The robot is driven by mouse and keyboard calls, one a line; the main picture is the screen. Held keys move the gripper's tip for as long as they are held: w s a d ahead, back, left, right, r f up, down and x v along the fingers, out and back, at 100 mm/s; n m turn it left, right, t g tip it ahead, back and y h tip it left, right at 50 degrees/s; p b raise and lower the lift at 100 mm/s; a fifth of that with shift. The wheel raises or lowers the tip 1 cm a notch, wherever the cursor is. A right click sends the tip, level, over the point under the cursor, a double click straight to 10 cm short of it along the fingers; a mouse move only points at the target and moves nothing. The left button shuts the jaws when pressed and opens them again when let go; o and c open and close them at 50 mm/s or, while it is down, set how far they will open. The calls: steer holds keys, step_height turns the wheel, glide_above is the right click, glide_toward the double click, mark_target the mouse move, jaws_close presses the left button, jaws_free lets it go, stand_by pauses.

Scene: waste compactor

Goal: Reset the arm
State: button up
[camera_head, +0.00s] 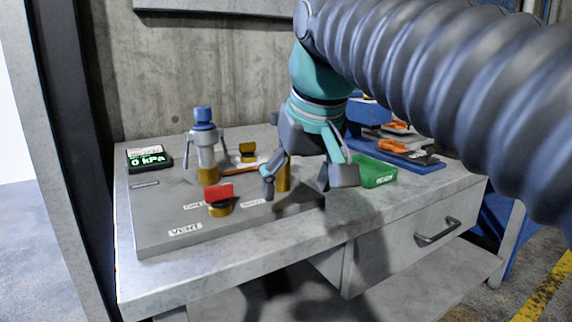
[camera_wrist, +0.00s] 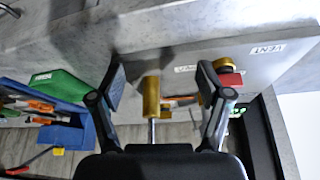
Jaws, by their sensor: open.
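My gripper (camera_head: 306,182) is open above the front right part of the grey panel (camera_head: 160,225) on the bench. In the wrist view my gripper (camera_wrist: 161,82) has its two fingers spread apart, with a brass cylinder (camera_wrist: 151,97) showing between them. In the head view the brass cylinder (camera_head: 284,178) stands beside the left finger; I cannot tell whether they touch. A red-handled valve (camera_head: 218,193) sits left of my gripper, near the VENT label (camera_head: 185,229). A blue-topped fitting (camera_head: 204,135) stands upright farther back. The gauge (camera_head: 149,158) reads 0 kPa.
A green bin (camera_head: 377,173) stands just right of my gripper. Behind it, a blue tray (camera_head: 430,165) holds orange-handled tools (camera_head: 394,147). A concrete wall (camera_head: 160,75) closes the back. A drawer handle (camera_head: 438,233) sticks out from the bench front.

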steer(key=s+d+f+m, duration=0.1)
steer(key=s+d+f, duration=0.2)
steer(key=d+f, duration=0.2)
steer(key=s+d+f+m+h, duration=0.1)
steer(key=s+d+f, duration=0.3)
steer(key=f, duration=0.8)
steer(key=s+d+f+m+t, duration=0.1)
steer(key=s+d+f, duration=0.3)
steer(key=f, duration=0.4)
steer(key=shift+d+f+m+h, duration=0.4)
steer(key=shift+d+m, duration=0.1)
steer(key=shift+d, duration=0.3)
